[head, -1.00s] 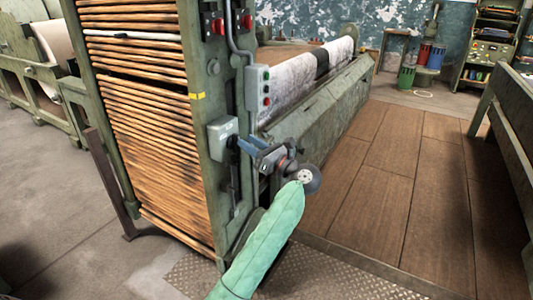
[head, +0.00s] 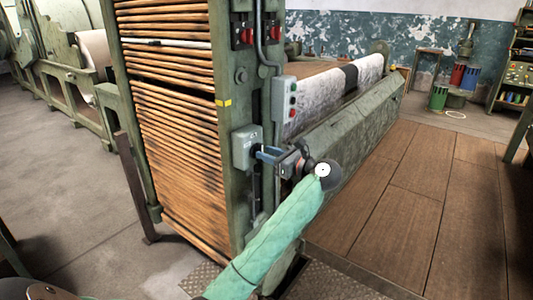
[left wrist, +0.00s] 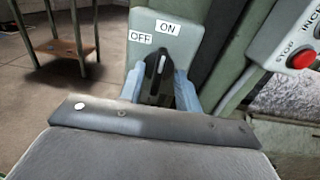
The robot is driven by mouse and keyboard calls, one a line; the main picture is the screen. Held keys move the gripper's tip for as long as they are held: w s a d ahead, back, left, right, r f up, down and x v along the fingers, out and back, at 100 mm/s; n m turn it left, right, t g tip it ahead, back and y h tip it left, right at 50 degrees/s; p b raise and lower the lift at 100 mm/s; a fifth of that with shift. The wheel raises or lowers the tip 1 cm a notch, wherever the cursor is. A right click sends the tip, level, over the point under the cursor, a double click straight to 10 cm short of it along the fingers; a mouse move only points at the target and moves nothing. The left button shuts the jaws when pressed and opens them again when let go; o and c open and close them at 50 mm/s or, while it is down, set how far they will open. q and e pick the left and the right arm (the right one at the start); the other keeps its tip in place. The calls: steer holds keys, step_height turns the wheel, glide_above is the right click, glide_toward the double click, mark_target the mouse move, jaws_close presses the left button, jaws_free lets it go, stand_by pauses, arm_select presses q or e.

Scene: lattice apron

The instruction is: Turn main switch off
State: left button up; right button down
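The main switch is a grey-green box (head: 242,150) on the side of the green machine frame in the head view. In the left wrist view its face (left wrist: 190,42) bears the labels ON and OFF, with OFF left of and slightly below ON. A dark upright lever (left wrist: 153,68) with a white mark stands below the labels. My left gripper (head: 262,154) is at the box, its blue fingers (left wrist: 160,82) on either side of the dark lever. I cannot tell whether they squeeze it. My right gripper is not in view.
A push-button box (head: 286,101) with a red STOP button hangs to the right of the switch. Red knobs (head: 246,36) sit higher on the frame (head: 226,70). Stacked wooden slats (head: 170,130) fill the left side. The wooden floor (head: 400,200) at right is clear.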

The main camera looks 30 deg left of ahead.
arm_select(q)
steer(key=shift+a, duration=0.6)
jaws_close()
